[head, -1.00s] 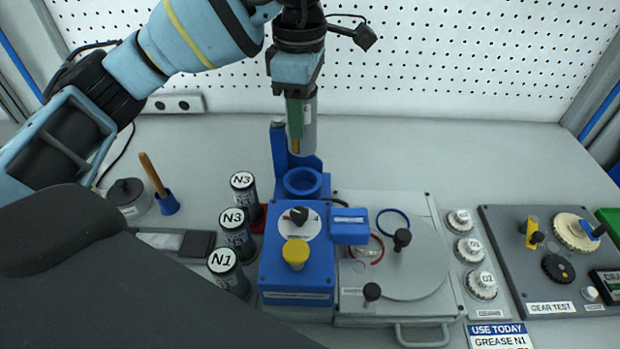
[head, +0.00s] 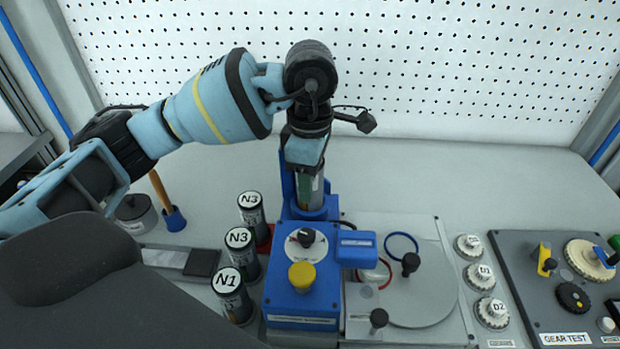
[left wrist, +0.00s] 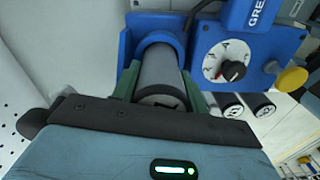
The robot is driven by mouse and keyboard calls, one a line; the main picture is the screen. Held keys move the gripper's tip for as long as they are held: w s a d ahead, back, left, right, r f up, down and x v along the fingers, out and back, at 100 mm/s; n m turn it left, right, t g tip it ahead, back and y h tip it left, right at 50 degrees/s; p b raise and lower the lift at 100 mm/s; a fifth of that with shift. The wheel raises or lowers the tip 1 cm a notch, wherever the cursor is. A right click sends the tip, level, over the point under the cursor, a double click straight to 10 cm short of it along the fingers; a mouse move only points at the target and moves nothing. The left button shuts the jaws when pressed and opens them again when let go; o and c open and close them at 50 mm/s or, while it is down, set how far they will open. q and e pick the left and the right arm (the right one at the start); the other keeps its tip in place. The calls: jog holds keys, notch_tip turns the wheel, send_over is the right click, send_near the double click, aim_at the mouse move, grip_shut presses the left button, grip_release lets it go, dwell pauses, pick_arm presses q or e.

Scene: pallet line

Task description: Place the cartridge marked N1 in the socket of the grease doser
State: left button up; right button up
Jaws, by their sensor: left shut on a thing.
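My left gripper (head: 311,184) is shut on a grey cartridge (left wrist: 160,75), upright over the blue socket (head: 312,213) of the grease doser (head: 280,292). In the left wrist view the cartridge's far end is inside the socket ring (left wrist: 152,43); how deep it sits I cannot tell. The held cartridge's mark is mostly hidden and unreadable. My right gripper is not in view.
The doser carries a dial (head: 306,241) and a yellow knob (head: 302,275). Right of it are a plate with a round disc (head: 420,295), several white knobs and a gear test panel (head: 530,265). A brush (head: 168,205) and dark pot stand left. The back bench is clear.

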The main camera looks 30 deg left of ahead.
pick_arm(q)
jog(key=shift+f, duration=0.25)
jog(key=shift+f, duration=0.2)
jog(key=o, duration=0.8)
jog(key=shift+r, duration=0.1)
notch_tip(320, 180, up, 12)
jog(key=shift+r+p, duration=0.1)
jog(key=shift+p, duration=0.35)
